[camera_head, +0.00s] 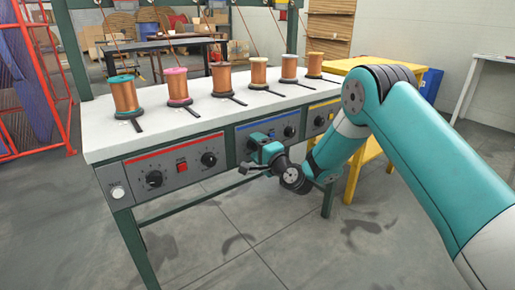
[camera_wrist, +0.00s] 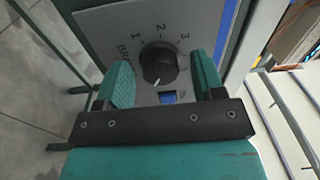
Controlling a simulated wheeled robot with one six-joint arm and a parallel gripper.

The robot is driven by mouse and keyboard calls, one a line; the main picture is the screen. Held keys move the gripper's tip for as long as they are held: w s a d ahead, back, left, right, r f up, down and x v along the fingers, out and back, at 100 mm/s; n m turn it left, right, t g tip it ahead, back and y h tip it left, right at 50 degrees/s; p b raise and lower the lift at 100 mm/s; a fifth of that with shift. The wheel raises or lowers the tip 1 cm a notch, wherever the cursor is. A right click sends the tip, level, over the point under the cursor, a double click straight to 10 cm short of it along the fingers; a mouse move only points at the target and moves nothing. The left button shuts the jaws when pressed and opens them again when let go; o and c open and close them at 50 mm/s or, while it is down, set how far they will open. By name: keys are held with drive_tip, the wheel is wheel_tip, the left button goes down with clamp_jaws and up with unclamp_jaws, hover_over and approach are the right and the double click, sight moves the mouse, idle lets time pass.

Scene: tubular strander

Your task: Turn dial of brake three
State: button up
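A round black dial (camera_wrist: 158,62) with a white pointer mark sits on a grey panel in the wrist view. My gripper (camera_wrist: 160,68) is open, with one teal finger on each side of the dial. Small gaps show between fingers and dial. The pointer mark faces the gripper's palm. In the head view my gripper (camera_head: 262,152) is at the blue-striped panel (camera_head: 252,130) on the table's front and largely hides its left dial.
A blue button (camera_wrist: 167,97) lies between the dial and my palm. In the head view, a red-striped panel (camera_head: 192,170) is to the left and another dial (camera_head: 289,131) to the right. Copper spools (camera_head: 222,78) stand on the white tabletop (camera_head: 160,130). The floor in front is clear.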

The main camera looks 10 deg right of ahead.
drive_tip(key=r+b+v, duration=0.1)
drive_tip(key=b+v, duration=1.5)
drive_tip(key=v, duration=0.1)
drive_tip(key=shift+s+f, duration=0.15)
drive_tip(key=shift+f, duration=0.25)
